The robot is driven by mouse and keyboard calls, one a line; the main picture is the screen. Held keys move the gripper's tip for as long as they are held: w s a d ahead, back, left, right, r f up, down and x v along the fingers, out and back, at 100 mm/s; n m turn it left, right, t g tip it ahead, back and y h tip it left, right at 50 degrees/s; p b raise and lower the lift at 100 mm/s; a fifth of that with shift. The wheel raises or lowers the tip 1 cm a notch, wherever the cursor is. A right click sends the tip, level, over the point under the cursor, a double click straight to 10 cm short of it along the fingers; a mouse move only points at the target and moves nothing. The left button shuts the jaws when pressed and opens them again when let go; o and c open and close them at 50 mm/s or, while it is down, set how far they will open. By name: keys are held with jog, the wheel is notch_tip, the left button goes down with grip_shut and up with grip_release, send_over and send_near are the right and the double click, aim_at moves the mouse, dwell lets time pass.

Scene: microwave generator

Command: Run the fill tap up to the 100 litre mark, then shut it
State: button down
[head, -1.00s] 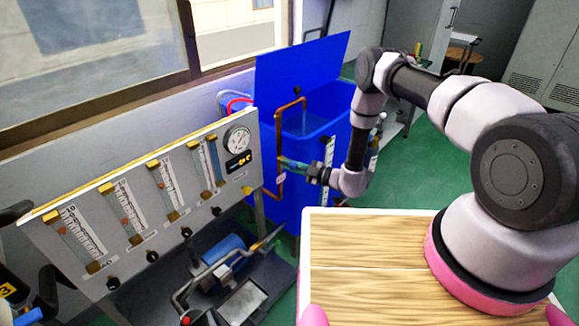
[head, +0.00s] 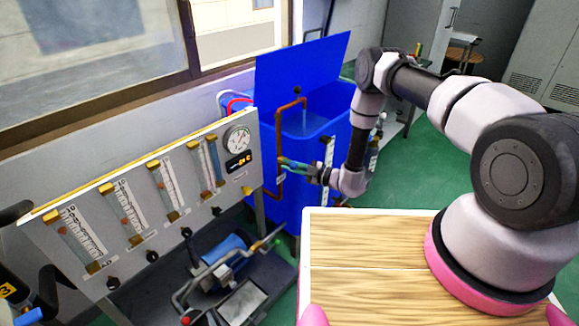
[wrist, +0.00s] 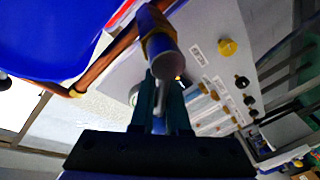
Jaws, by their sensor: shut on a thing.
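The blue tank (head: 322,98) stands at the middle with its lid raised. A copper fill pipe (head: 278,150) runs up its front and bends over the rim. A thin pale stream (head: 304,116) shows under the spout, above the water. A white level scale (head: 328,152) is on the tank's front; its marks are too small to read. My gripper (head: 292,166) is at the pipe, shut on the tap handle, which the fingers mostly hide. In the wrist view my gripper's dark fingers (wrist: 160,98) close on the handle below the round valve body (wrist: 160,55).
A panel with several flow tubes (head: 165,185) and a gauge (head: 238,139) stands left of the tank. A pump (head: 228,258) sits on a low bench below it. My wooden deck lies in front. Green floor is open to the right.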

jog(key=shift+f+n, duration=0.15)
jog(key=shift+n, duration=0.15)
jog(key=shift+s+a+f+n+h, duration=0.15)
jog(key=shift+f+n+h, duration=0.4)
jog(key=shift+n, duration=0.65)
jog(key=shift+s+f+n+h, duration=0.1)
jog(key=shift+f+n+h, duration=0.35)
jog(key=shift+n, duration=0.75)
jog(key=shift+s+a+f+n+h, duration=0.15)
jog(key=shift+f+n+h, duration=0.15)
jog(key=shift+f+n, duration=0.7)
jog(key=shift+d+r+n, duration=0.1)
jog(key=shift+r+n, duration=0.1)
jog(key=shift+n, duration=0.1)
jog(key=c, duration=0.9)
grip_release()
jog(key=v, duration=1)
jog(key=shift+s+d, duration=0.25)
jog(key=shift+d, duration=0.05)
